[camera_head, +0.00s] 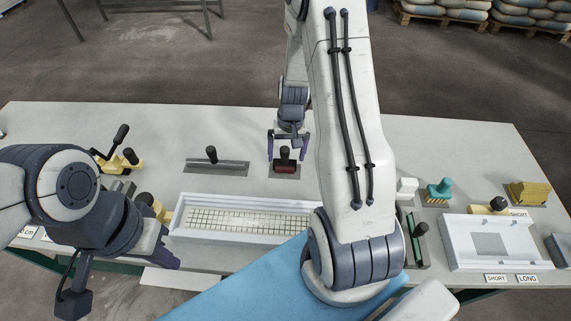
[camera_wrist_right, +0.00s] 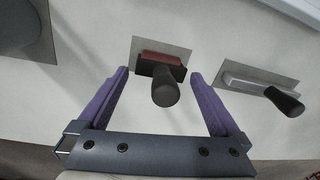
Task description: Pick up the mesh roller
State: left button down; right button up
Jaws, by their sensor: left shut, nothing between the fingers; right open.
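A tool with a dark red body and a black upright handle (camera_head: 285,167) sits on a grey plate at the back middle of the table; I take it for the mesh roller, though its roller surface cannot be made out. My right gripper (camera_head: 288,150) is open just above it. In the right wrist view the tool's black handle (camera_wrist_right: 164,88) lies between the open purple fingers of the right gripper (camera_wrist_right: 158,76), with a gap on each side. My left gripper (camera_head: 166,260) is shut and empty at the front left, beside the white tray.
A long grey tool with a black handle (camera_head: 213,163) lies left of the red one. A white tray with a grid (camera_head: 180,236) stands in front. Yellow tools (camera_head: 122,162) are at left; a teal brush (camera_head: 440,190) and white frame (camera_head: 460,262) at right.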

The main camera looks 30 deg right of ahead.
aim_at(286, 160)
notch_tip(286, 160, down, 3)
jog(key=shift+w+a+f, duration=0.1)
jog(key=shift+a, duration=0.05)
jog(key=c, duration=1.1)
